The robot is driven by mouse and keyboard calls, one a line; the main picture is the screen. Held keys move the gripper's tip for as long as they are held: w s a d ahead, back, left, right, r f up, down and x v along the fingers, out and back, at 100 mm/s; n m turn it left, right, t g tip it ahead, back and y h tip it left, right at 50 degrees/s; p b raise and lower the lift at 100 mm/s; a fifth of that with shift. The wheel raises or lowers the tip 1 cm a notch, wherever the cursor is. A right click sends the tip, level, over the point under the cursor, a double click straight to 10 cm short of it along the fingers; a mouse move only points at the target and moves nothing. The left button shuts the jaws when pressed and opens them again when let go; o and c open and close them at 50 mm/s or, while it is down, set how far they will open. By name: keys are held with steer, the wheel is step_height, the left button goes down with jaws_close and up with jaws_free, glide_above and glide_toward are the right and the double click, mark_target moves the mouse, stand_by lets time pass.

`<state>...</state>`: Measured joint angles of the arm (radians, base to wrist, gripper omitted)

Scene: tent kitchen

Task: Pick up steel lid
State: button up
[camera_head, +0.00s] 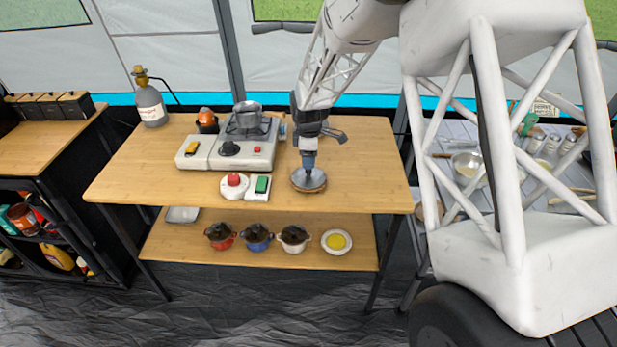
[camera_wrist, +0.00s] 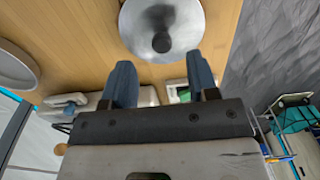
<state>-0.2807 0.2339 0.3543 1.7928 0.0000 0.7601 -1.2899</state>
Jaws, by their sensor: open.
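The steel lid (camera_head: 309,184) is a round, shiny disc lying on the wooden table near its front right. In the wrist view the lid (camera_wrist: 190,18) shows at the top, with a dark round knob (camera_wrist: 161,42) at its middle. My gripper (camera_head: 308,164) points down over the lid in the head view and hides part of it. In the wrist view my gripper (camera_wrist: 162,76) has its two blue-grey fingers spread apart with nothing between them. The knob lies just beyond the fingertips, in line with the gap. Whether the fingers touch the lid cannot be told.
Left of the lid stand a box with a green top (camera_head: 262,185) and one with a red knob (camera_head: 234,184). A stove (camera_head: 238,150) with a pot (camera_head: 247,112) stands behind. Small pots and a plate (camera_head: 337,241) sit on the lower shelf. The table's right is clear.

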steer(key=shift+s+f, duration=0.1)
steer(key=shift+f, duration=2.5)
jaws_close()
steer(key=shift+r, duration=0.1)
steer(key=shift+r, duration=1.5)
steer(key=shift+s+r, duration=0.25)
steer(key=s+d+r, duration=0.1)
steer(key=s+d, duration=0.3)
steer(key=s, duration=1.1)
steer(key=shift+d+r, duration=0.15)
